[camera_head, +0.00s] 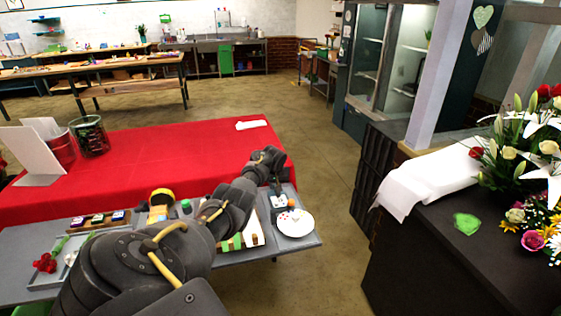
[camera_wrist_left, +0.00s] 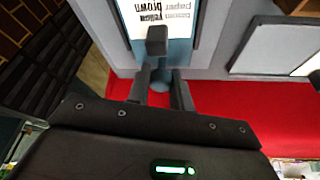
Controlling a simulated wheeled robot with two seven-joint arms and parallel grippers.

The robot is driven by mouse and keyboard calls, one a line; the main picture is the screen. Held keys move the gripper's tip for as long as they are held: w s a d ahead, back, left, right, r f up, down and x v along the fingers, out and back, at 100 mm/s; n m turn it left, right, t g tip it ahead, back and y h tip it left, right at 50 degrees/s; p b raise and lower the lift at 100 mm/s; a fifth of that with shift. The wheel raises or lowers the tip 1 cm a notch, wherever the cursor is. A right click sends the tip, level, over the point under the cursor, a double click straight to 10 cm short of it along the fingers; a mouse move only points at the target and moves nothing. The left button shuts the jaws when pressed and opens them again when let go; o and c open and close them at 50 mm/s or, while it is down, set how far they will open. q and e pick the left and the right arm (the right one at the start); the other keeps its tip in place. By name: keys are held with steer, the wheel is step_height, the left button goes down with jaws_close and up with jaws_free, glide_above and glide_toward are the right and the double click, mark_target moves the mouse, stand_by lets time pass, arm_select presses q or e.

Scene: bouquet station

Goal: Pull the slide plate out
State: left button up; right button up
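In the left wrist view, a blue-grey plate (camera_wrist_left: 181,52) with a white printed label (camera_wrist_left: 168,20) lies ahead of my left gripper (camera_wrist_left: 160,82); it looks like the slide plate. A dark block (camera_wrist_left: 156,40) stands up at its near end, above a rounded blue-grey part. The two fingers are apart, one on each side of that part; whether they touch it is unclear. In the head view my left arm reaches right over the grey table (camera_head: 310,236); its fingertips are hard to make out there. My right gripper does not show.
A white round dish (camera_head: 295,222), a tray with red flowers (camera_head: 44,263) and a small rack (camera_head: 98,222) are on the grey table. A red-covered table (camera_head: 150,160) adjoins behind. A dark counter (camera_head: 440,260) with flowers stands right, across open floor.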

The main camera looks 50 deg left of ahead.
arm_select(q)
steer(key=o, duration=0.4)
steer(key=shift+s+d+r+p, duration=0.1)
steer(key=shift+d+r+p, duration=0.15)
steer(key=shift+r, duration=0.2)
steer(key=p+v, duration=0.1)
steer(key=v, duration=0.8)
steer(key=shift+s+r, duration=0.15)
steer(key=shift+r, duration=0.2)
